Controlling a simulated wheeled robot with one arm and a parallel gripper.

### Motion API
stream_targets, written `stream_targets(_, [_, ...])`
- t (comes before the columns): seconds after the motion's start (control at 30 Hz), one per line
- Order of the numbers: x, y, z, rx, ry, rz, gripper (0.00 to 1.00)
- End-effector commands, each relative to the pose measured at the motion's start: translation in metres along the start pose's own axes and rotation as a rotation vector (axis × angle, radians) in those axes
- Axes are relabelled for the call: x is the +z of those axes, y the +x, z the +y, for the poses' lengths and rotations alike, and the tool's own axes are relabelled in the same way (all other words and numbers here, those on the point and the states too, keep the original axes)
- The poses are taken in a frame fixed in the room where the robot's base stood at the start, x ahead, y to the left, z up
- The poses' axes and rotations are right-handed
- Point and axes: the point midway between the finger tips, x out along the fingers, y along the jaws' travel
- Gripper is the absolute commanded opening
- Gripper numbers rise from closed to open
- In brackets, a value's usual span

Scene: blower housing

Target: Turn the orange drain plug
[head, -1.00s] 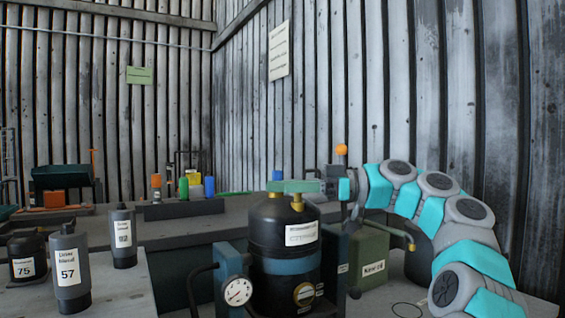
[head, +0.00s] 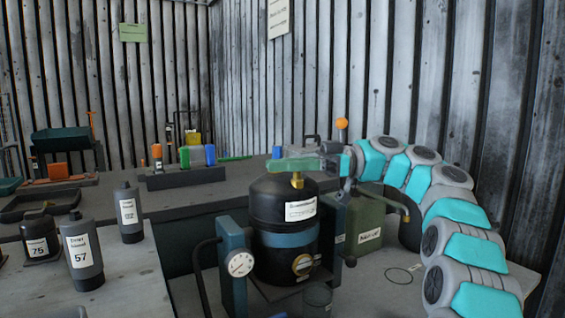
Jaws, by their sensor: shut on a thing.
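A black upright housing (head: 283,225) with a blue band stands right of the middle. Small yellow-orange parts show under the green body, at the top of the housing. My gripper is shut there on what seems to be the orange drain plug. The plug is mostly hidden, and I cannot tell it clearly from the fingers.
A pressure gauge (head: 240,263) on a blue post stands left of the housing. A green box (head: 370,222) and an orange-knobbed lever (head: 342,124) are to its right and behind. Labelled dark bottles (head: 82,255) stand at left.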

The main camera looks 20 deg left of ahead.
Motion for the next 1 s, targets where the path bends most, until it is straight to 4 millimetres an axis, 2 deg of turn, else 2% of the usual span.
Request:
stream_targets(0.27, [-0.0015, 0.0010, 0.0000, 0.000, -0.002, 0.001, 0.00])
stream_targets(0.3, [-0.0015, 0.0011, 0.0000, 0.000, -0.002, 0.001, 0.18])
stream_targets(0.53, [-0.0010, 0.0005, -0.0001, 0.000, -0.001, 0.000, 0.44])
stream_targets(1.0, [0.0012, -0.0001, -0.0036, 0.001, -0.001, 0.000, 0.45])
